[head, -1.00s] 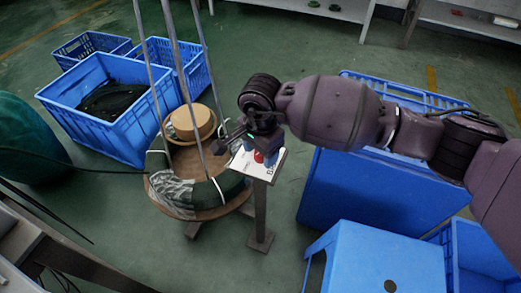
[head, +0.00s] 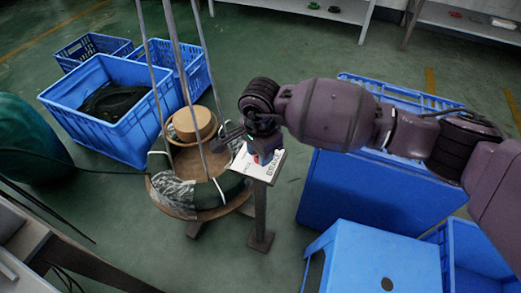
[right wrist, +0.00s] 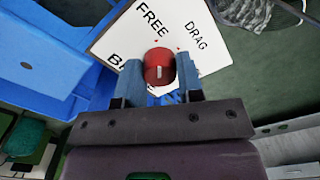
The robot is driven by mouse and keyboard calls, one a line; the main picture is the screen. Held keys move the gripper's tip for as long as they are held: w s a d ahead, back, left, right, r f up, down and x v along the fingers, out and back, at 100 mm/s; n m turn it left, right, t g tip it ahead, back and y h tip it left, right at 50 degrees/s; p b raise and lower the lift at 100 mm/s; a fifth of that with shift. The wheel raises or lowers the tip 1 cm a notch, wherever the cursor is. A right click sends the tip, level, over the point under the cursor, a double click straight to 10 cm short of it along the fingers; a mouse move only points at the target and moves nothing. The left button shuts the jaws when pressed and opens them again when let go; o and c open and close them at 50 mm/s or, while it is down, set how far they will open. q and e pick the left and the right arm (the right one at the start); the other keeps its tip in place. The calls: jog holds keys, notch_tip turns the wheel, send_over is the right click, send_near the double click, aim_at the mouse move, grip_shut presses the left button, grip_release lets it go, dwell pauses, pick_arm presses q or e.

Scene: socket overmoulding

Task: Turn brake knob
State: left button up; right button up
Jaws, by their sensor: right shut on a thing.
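The brake knob (right wrist: 158,66) is a red round knob with a small white mark. It sits on a white plate (right wrist: 112,42) lettered FREE, DRAG and a word starting with B that is partly hidden. In the head view the white plate (head: 268,168) tops a grey post beside the cable reel. My right gripper (right wrist: 160,78) is shut on the knob, with one blue finger on each side of it. In the head view my right gripper (head: 265,154) is over the plate and mostly covers the knob. My left gripper is in neither view.
The wooden reel (head: 205,212) with wrapped cable and upright rods stands just left of the post. Blue crates (head: 112,138) are behind it. A large blue box (head: 345,195) and a blue stool (head: 375,255) stand to the right, below my right arm.

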jog(key=m+p, duration=0.1)
jog(key=r+m+p, duration=0.1)
jog(key=m, duration=0.1)
jog(key=shift+p, duration=0.4)
jog(key=m+p, duration=0.1)
jog(key=m, duration=0.1)
jog(key=m+p, duration=0.1)
jog(key=m, duration=0.1)
jog(key=shift+f+m+p, duration=0.2)
jog(key=shift+m+p, duration=0.1)
jog(key=shift+p, duration=0.05)
jog(key=shift+f+m+p, duration=0.25)
jog(key=shift+m+p, duration=0.4)
jog(key=shift+m, duration=0.65)
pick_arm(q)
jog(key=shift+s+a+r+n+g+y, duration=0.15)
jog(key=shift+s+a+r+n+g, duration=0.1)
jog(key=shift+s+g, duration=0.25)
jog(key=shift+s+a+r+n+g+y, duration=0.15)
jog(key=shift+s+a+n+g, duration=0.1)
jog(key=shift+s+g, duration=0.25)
pick_arm(e)
jog(key=shift+f+m, duration=0.15)
jog(key=shift+m, duration=0.15)
